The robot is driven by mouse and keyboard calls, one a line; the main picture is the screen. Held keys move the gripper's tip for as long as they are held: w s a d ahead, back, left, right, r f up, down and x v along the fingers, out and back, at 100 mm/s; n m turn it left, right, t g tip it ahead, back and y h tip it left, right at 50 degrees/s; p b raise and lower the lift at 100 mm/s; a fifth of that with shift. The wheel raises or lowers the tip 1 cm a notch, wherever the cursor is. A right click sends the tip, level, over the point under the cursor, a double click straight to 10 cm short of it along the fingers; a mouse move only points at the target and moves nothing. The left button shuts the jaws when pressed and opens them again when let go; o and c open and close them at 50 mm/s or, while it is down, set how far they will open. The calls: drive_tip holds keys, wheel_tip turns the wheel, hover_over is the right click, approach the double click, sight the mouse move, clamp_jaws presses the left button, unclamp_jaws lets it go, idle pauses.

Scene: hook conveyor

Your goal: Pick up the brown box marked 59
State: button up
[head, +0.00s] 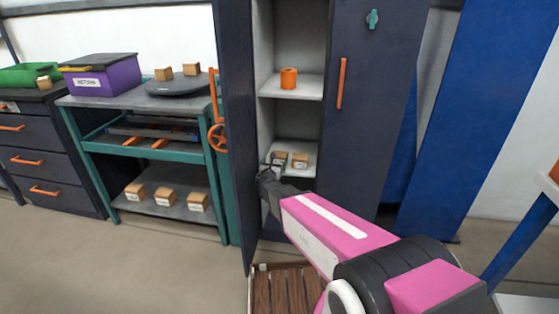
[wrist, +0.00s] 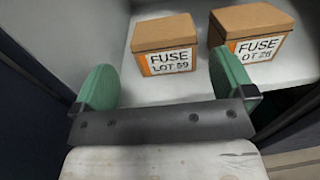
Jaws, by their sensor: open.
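The brown box marked "FUSE LOT 59" (wrist: 163,46) stands upright on a pale shelf in the wrist view. Its label faces me. In the head view it appears to be the left box (head: 280,156) on the lower cabinet shelf, its label too small to read. My gripper (wrist: 166,74) is open and empty, its green fingers spread wide. The box is ahead of the gap between them, and I see no contact. In the head view my gripper (head: 272,172) reaches into the cabinet at that shelf's front.
A similar brown fuse box (wrist: 252,33) stands close on the right; its number looks like 28 but is unclear. The cabinet's open left door (head: 236,130) and closed right door (head: 365,100) flank the opening. An orange cylinder (head: 288,78) sits on the shelf above.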

sight(281, 152)
drive_tip(key=x, duration=0.8)
drive_tip(key=shift+w+d+f, duration=0.2)
drive_tip(key=shift+w+d, duration=0.05)
drive_tip(key=shift+w, duration=0.05)
drive_tip(key=c, duration=0.8)
